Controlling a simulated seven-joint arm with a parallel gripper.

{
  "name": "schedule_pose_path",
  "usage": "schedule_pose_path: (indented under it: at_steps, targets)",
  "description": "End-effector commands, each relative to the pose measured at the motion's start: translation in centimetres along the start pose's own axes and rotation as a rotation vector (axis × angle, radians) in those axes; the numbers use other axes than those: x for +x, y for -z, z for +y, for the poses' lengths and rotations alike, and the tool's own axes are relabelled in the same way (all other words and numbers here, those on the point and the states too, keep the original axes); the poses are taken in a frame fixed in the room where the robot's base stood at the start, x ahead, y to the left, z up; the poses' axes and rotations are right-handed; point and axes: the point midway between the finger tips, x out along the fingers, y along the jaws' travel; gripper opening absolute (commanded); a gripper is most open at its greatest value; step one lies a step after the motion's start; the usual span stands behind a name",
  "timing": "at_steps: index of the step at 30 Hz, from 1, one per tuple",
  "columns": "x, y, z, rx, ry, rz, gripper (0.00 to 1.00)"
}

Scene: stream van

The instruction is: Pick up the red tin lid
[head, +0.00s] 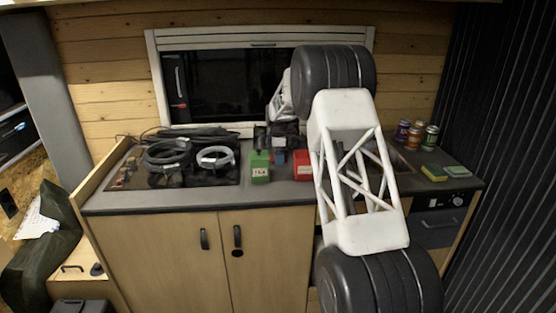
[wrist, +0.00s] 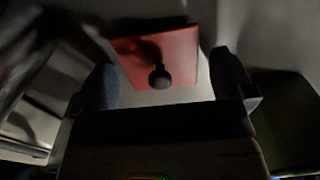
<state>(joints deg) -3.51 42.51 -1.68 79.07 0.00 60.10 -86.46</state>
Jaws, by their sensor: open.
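The red tin lid (wrist: 180,50) is a flat red plate with a round dark knob (wrist: 160,77), between the fingertips of my gripper (wrist: 165,82) in the wrist view. The fingers are apart, one on each side of the knob, and I see no contact with it. In the head view my gripper (head: 277,138) hangs over the counter, just above a red tin (head: 302,166) and a green tin (head: 260,167). The lid's edge nearest the gripper is partly hidden by the knob, and my arm covers the counter to the right of the red tin.
Coiled cables (head: 168,155) lie on the hob to the left. Several cans (head: 414,136) and sponges (head: 434,173) stand or lie at the right end of the counter (head: 225,196). A window (head: 225,85) is close behind. The counter's front strip is clear.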

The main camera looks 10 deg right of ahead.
Motion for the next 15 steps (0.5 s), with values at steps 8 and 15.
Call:
schedule_pose_path:
  at_steps: [8,15]
  targets:
    - [0.0,-0.01,0.0,0.0,0.0,0.0,1.0]
    - [0.0,0.0,0.0,0.0,0.0,0.0,0.68]
